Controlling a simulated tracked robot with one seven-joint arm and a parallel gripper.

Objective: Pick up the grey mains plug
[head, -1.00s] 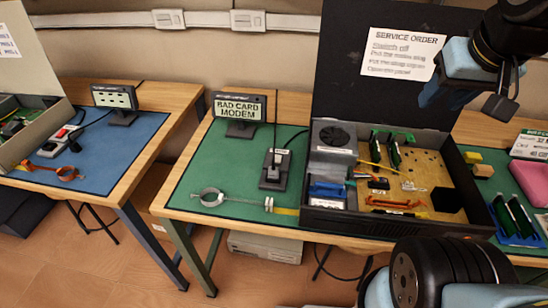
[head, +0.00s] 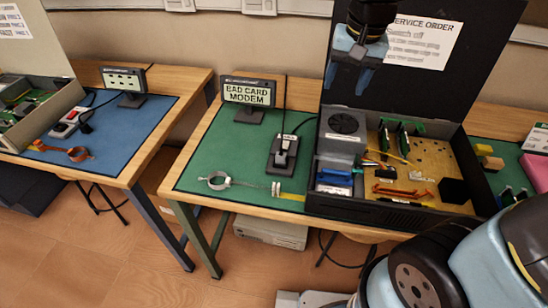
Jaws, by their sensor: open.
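The grey mains plug (head: 282,158) sits in a dark socket block (head: 275,170) on the green mat, left of the open computer case. A dark cable runs from it toward the back of the bench. My gripper (head: 347,82) hangs above and to the right of the plug, in front of the case's raised lid. Its two fingers point down, apart, with nothing between them.
The open case (head: 350,212) with boards and loose parts stands right of the socket. A sign reading "BAD CARD MODEM" (head: 249,92) stands behind it. A wrist strap (head: 217,181) lies at the front left. A second bench with a blue mat (head: 150,113) is further left.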

